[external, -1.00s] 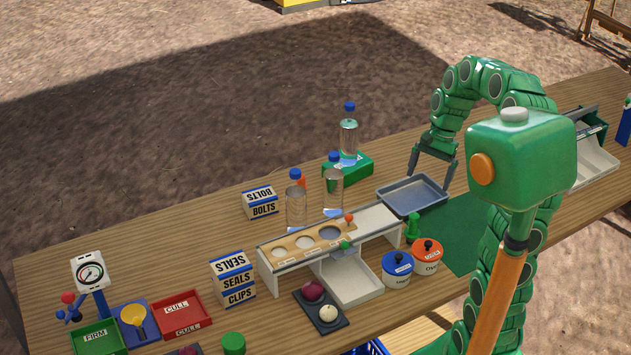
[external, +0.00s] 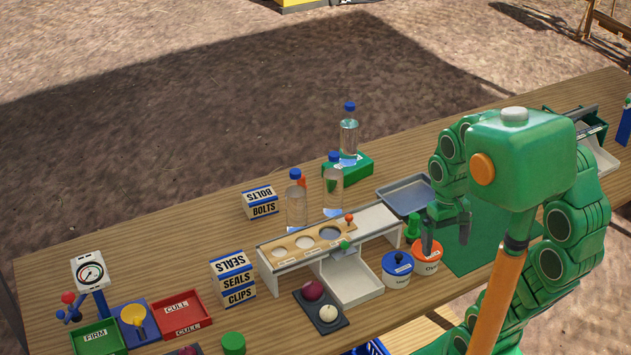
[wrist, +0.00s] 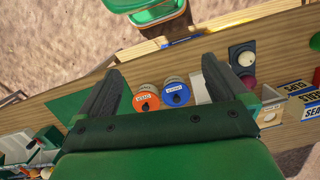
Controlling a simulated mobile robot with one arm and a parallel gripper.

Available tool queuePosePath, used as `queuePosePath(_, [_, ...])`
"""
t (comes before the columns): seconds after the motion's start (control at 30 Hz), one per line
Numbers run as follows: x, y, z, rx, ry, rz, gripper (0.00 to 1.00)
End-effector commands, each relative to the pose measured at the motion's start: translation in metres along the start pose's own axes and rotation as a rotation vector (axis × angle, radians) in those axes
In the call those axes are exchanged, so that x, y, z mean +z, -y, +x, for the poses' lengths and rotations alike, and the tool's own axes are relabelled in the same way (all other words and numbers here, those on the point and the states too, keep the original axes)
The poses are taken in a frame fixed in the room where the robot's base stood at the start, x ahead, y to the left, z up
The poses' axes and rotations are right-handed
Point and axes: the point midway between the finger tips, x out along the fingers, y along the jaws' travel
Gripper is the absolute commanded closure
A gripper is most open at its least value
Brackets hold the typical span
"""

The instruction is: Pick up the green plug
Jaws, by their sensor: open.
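A small green peg-shaped piece (external: 413,226), which looks like the plug, stands upright behind the orange-lidded pot (external: 428,262) and beside the white stand. A second green piece, a short cylinder (external: 233,343), stands at the table's front edge; a green shape at the right edge of the wrist view (wrist: 315,42) may be it. I cannot tell for certain which one is the plug. My gripper (external: 446,245) is open and empty, fingers pointing down, just right of the orange pot. In the wrist view the peg-shaped piece seems hidden behind my gripper.
The blue-lidded pot (external: 397,270) stands left of the orange one. The white stand (external: 383,234) with an onion board is close by. A grey tray (external: 385,193) lies behind. Bottles stand at the back. The green mat (external: 485,262) on the right is mostly bare.

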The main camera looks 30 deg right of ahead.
Motion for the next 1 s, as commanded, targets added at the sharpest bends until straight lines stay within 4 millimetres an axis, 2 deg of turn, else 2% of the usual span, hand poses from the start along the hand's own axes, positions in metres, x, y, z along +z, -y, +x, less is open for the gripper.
queuePosePath(0.1, [0.019,-0.002,0.009,0.022,-0.007,-0.069,0.00])
queuePosePath(0.2, [0.030,-0.004,0.015,0.034,-0.005,-0.110,0.00])
queuePosePath(0.47, [0.037,-0.005,0.019,0.042,-0.007,-0.142,0.00])
queuePosePath(0.77, [0.037,-0.005,0.019,0.041,-0.007,-0.140,0.39])
queuePosePath(1.0, [0.037,-0.005,0.019,0.041,-0.006,-0.139,0.39])
